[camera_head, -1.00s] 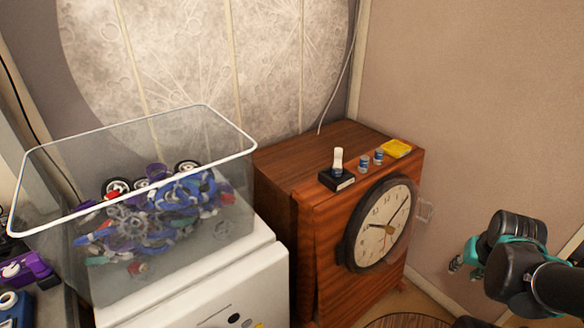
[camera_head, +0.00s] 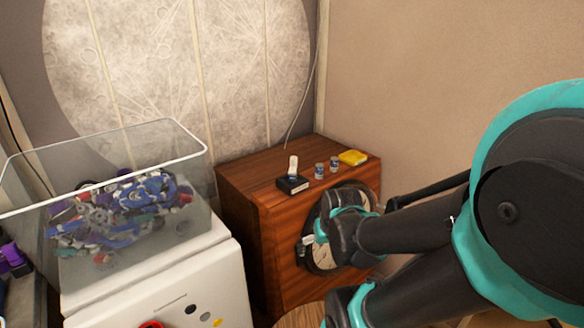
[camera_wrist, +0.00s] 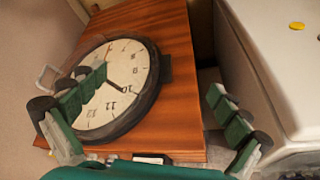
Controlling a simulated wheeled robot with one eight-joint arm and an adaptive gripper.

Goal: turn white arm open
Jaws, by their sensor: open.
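The white arm (camera_head: 293,165) stands upright on a small black box (camera_head: 293,184) on top of the brown wooden cabinet (camera_head: 262,192). In the wrist view a small pale piece (camera_wrist: 150,159) shows at the lower edge, partly hidden by my gripper; I cannot tell if it is the white arm. My gripper (camera_wrist: 155,90) is open and empty, its green fingers spread wide in the wrist view. In the head view my gripper (camera_head: 308,243) is in front of the cabinet's front face, below the black box and apart from the white arm.
A round clock (camera_head: 325,258) on the cabinet front is partly covered by my arm. Two small cans (camera_head: 327,168) and a yellow item (camera_head: 353,157) stand right of the black box. A clear bin of parts (camera_head: 190,220) sits on a white cabinet (camera_head: 215,275) to the left.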

